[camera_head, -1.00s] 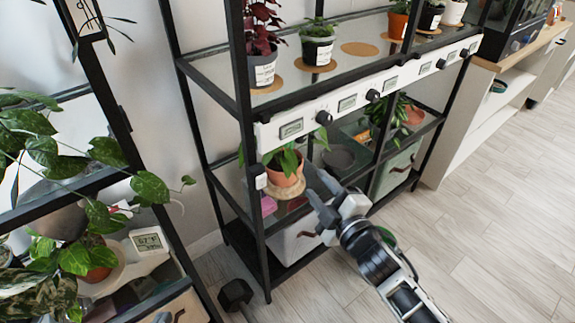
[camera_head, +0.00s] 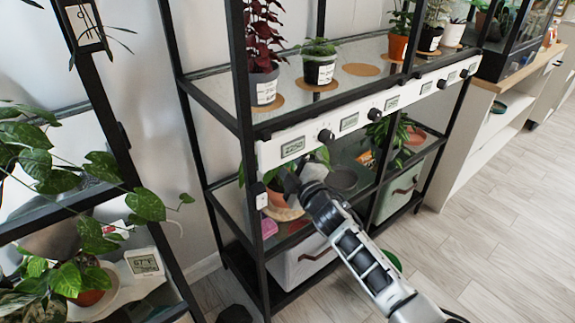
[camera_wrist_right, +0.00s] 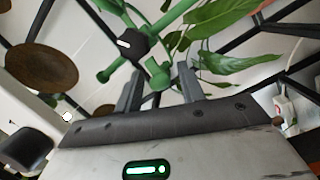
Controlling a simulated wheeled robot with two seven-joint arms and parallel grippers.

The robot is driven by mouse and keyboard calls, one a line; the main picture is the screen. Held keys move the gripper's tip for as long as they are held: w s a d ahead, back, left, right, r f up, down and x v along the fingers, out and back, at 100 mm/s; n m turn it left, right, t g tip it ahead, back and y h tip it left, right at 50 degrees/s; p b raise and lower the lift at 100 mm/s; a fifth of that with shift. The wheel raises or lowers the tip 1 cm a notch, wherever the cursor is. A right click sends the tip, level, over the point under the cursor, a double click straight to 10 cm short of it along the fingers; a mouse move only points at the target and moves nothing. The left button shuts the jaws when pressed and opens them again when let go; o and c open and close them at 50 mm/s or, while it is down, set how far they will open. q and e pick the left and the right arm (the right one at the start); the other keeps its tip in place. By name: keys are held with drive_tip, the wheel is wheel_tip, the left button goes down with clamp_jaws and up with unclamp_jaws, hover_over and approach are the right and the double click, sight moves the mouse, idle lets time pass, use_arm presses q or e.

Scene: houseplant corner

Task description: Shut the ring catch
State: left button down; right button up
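In the right wrist view, a green ring-like piece (camera_wrist_right: 108,75) with thick rounded ends stands ahead of the fingers, beside the plant leaves. A green knob-like end (camera_wrist_right: 158,73) shows just beyond the gap between my fingertips. A dark block with a white mark (camera_wrist_right: 133,43) sits next to it. I cannot tell whether the catch is shut. My right gripper (camera_wrist_right: 160,88) is open, with nothing clearly held between its fingers. In the head view the right gripper (camera_head: 297,178) is at the potted plant (camera_head: 277,196) on the middle shelf and hides most of the ring area. My left gripper is not in view.
A white rail (camera_head: 320,133) with dark knobs and small displays runs just above the gripper. A black shelf post (camera_head: 250,150) stands at its left. Potted plants (camera_head: 319,68) fill the upper shelf. The floor (camera_head: 490,220) at right is clear.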

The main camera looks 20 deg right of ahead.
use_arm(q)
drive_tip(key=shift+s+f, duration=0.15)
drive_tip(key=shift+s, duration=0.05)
use_arm(e)
drive_tip(key=shift+w, duration=0.3)
clamp_jaws()
drive_tip(key=shift+w+d+r+n+y+p, duration=0.1)
drive_tip(key=shift+d+r+n+y+p, duration=0.05)
drive_tip(key=shift+n+y+p, duration=0.25)
drive_tip(key=shift+w+d+r+n+y+p, duration=0.1)
drive_tip(key=shift+r+n+y+p, duration=0.05)
drive_tip(key=shift+n+y+p, duration=0.3)
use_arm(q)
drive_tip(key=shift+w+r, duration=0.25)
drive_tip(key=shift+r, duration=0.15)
use_arm(e)
drive_tip(key=y, duration=0.1)
drive_tip(key=n+g+y, duration=0.1)
drive_tip(key=y, duration=0.1)
drive_tip(key=shift+w+d+f+n, duration=0.1)
drive_tip(key=shift+d+f+n, duration=0.15)
